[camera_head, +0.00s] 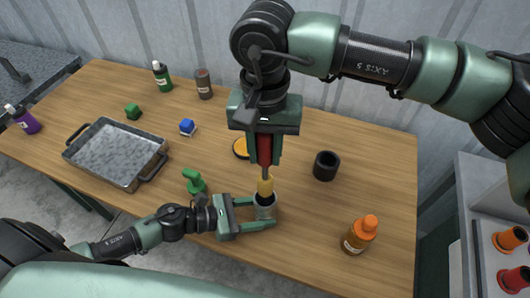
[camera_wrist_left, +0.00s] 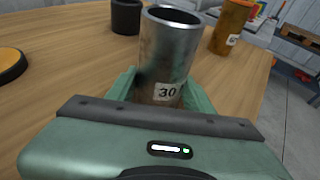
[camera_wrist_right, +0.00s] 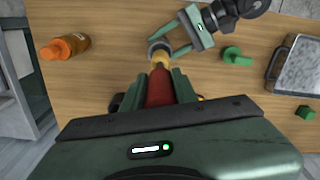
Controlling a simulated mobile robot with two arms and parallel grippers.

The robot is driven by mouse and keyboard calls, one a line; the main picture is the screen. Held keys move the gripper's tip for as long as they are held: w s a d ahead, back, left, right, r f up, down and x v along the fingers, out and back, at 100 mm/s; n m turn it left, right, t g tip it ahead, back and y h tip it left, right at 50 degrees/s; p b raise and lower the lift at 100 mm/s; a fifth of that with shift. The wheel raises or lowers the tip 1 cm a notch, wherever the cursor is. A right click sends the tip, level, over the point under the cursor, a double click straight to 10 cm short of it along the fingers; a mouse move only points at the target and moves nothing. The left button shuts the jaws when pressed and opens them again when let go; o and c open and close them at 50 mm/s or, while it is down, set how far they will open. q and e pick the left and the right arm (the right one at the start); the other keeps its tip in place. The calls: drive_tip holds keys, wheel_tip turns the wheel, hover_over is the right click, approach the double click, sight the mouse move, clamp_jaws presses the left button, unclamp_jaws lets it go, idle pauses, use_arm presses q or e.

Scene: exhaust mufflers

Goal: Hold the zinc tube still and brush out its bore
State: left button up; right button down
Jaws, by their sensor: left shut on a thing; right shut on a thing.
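The zinc tube (camera_head: 264,211) stands upright near the table's front edge, a grey metal cylinder. In the left wrist view the tube (camera_wrist_left: 168,55) bears a "30" label, and its dark open mouth shows no brush in it. My left gripper (camera_head: 268,213) is shut around the tube's lower part. My right gripper (camera_head: 264,160) points down and is shut on the red handle of the brush (camera_head: 264,147). The brush's yellow end lines up with the tube's mouth in the head view; the right wrist view also shows the brush (camera_wrist_right: 159,88).
A black cup (camera_head: 326,168) and an orange bottle (camera_head: 357,238) stand right of the tube.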

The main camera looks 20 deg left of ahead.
sight(265, 142)
drive_tip(key=shift+r, duration=1.5)
use_arm(q)
drive_tip(key=o, duration=1.1)
drive_tip(key=shift+c, duration=0.2)
drive_tip(key=v, duration=1.2)
drive_tip(key=shift+r, duration=0.1)
